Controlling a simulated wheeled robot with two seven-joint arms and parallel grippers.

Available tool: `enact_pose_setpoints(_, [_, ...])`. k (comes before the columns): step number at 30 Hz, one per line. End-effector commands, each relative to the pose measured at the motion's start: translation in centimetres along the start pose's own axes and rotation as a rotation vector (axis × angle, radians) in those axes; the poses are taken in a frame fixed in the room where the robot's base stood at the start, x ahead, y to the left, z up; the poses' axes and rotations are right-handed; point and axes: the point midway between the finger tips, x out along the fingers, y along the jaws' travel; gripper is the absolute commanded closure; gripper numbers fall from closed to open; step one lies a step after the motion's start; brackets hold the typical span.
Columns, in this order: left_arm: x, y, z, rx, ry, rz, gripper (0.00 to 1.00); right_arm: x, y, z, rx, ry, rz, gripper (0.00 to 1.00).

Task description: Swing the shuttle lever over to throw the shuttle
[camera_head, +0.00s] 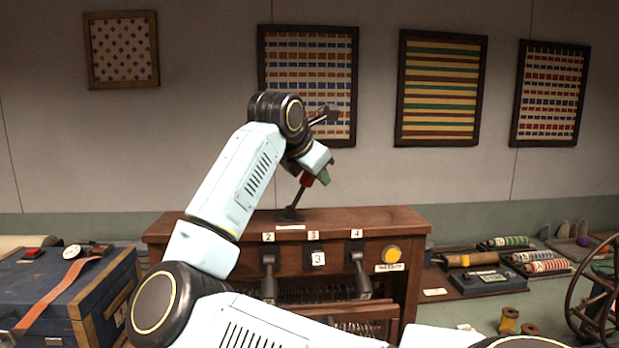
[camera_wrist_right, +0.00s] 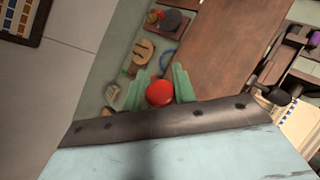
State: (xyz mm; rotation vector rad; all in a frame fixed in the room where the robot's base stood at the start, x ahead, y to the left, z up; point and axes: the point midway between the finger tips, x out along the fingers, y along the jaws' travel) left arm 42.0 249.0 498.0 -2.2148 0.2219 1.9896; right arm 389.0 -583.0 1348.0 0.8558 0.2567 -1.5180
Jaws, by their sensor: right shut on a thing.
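The shuttle lever (camera_head: 298,195) stands on top of the wooden loom cabinet (camera_head: 360,217). Its dark shaft leans to the right from a black base, and its red knob (camera_head: 307,180) is at the upper end. My right gripper (camera_head: 319,178) is at the knob, its green fingers shut on it. In the right wrist view the red knob (camera_wrist_right: 159,93) sits between the two green fingers (camera_wrist_right: 160,90). The shaft below the knob is hidden there. My left gripper is not in view.
The loom front has black levers labelled 2 and 4, a plate marked 3 (camera_head: 318,258) and a yellow button (camera_head: 391,254). A blue chest (camera_head: 60,290) stands at left. Yarn spools (camera_head: 508,320) and a dark wheel (camera_head: 597,300) are at right. Framed textiles hang behind.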

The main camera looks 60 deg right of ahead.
Motion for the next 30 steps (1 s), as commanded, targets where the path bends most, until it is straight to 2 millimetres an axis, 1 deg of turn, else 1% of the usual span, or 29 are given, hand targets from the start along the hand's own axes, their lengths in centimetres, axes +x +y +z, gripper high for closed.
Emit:
enact_pose_setpoints(3, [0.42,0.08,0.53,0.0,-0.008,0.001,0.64,0.2,-0.08,-0.22,0.017,0.021,0.008,1.0])
enact_pose_setpoints(9, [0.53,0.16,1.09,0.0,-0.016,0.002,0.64,0.19,0.01,-0.31,0.028,0.037,0.016,1.0])
enact_pose_setpoints(19, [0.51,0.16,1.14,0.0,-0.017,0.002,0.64,0.17,0.03,-0.33,0.03,0.039,0.017,1.0])
enact_pose_setpoints(20, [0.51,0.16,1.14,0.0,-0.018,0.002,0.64,0.17,0.03,-0.33,0.03,0.04,0.018,0.71])
enact_pose_setpoints(21, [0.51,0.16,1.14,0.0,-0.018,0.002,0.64,0.16,0.03,-0.33,0.03,0.04,0.018,0.66])
enact_pose_setpoints(24, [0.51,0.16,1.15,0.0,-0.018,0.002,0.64,0.15,0.07,-0.35,0.029,0.039,0.018,0.53])
enact_pose_setpoints(25, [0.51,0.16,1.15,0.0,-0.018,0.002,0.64,0.14,0.08,-0.35,0.029,0.039,0.019,0.51])
enact_pose_setpoints(30, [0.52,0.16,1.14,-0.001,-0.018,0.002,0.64,0.11,0.13,-0.38,0.028,0.039,0.02,0.51])
